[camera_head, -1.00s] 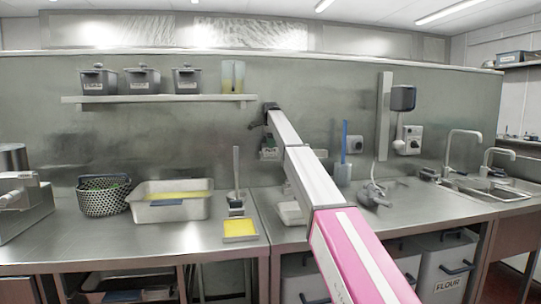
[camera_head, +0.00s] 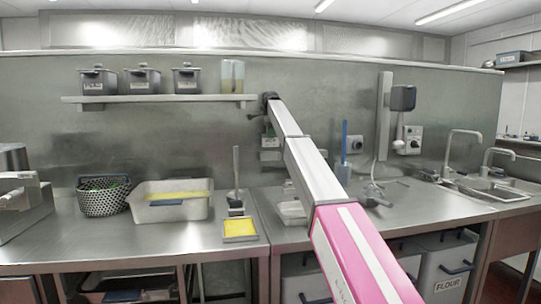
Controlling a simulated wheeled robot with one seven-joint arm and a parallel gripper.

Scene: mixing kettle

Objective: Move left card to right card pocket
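A small grey holder (camera_head: 270,155) with a green patch in it is on the back wall, just left of my arm and below the shelf's right end. It may be a card pocket; the card itself is too small to make out clearly. A second pocket or card does not show, and my arm covers the wall just right of the holder. My gripper (camera_head: 262,108) is at the far end of the arm, above the holder and near the wall. Its fingers are too small and dark to show whether they are open or shut, or whether they hold anything.
A wall shelf (camera_head: 160,99) with lidded pots and a clear jug ends close to my gripper. Below are a perforated basket (camera_head: 103,200), a grey tub (camera_head: 170,210) and a yellow-topped tray (camera_head: 240,239). A blue-handled tool (camera_head: 344,150) stands right of my arm.

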